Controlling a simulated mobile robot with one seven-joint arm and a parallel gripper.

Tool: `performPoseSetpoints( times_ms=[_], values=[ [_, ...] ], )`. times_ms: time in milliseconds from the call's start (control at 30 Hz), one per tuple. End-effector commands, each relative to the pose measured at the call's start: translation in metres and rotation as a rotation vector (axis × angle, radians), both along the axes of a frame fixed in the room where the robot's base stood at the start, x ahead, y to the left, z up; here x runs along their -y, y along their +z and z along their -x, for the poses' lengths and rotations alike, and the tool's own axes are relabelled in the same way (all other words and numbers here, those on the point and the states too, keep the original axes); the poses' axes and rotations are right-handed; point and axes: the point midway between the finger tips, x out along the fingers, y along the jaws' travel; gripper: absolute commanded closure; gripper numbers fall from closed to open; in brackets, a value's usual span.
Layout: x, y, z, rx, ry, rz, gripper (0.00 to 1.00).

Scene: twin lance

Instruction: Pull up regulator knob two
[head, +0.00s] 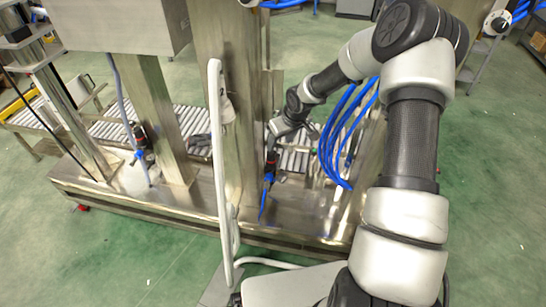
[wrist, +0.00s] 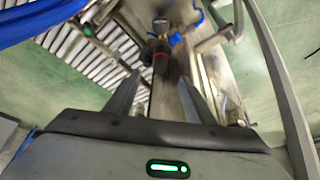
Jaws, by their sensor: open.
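A regulator with a black knob and a red ring (wrist: 158,57) stands on the steel frame, a round gauge (wrist: 160,25) and blue fittings beside it. In the wrist view the knob appears between and just beyond the fingertips of my gripper (wrist: 163,68), which is open and empty. In the head view this regulator (head: 271,160) is by the central column, just below the end of my arm; the fingers are hard to make out there. A second, similar regulator (head: 139,138) is on the left post. No label shows which knob is number two.
Blue hoses (head: 340,140) loop close to the right of my wrist. A wide steel column (head: 228,90) and a pale upright bar (head: 218,170) stand to the left. A roller conveyor (head: 185,120) runs behind. Green floor is open in front.

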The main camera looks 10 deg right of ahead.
Motion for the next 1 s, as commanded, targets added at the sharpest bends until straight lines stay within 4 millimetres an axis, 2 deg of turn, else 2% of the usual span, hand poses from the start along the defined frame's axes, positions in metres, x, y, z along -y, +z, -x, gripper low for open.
performPoseSetpoints(
  times_ms=[33,300,500,700,1000],
  values=[
    [-0.003,-0.015,-0.003,-0.002,0.003,0.000,0.51],
    [-0.011,-0.070,-0.024,-0.002,0.002,-0.001,0.51],
    [-0.016,-0.099,-0.036,-0.001,-0.001,-0.001,0.51],
    [-0.018,-0.112,-0.042,-0.001,0.001,0.001,0.51],
    [-0.018,-0.114,-0.043,-0.001,0.001,0.001,0.51]
  ],
)
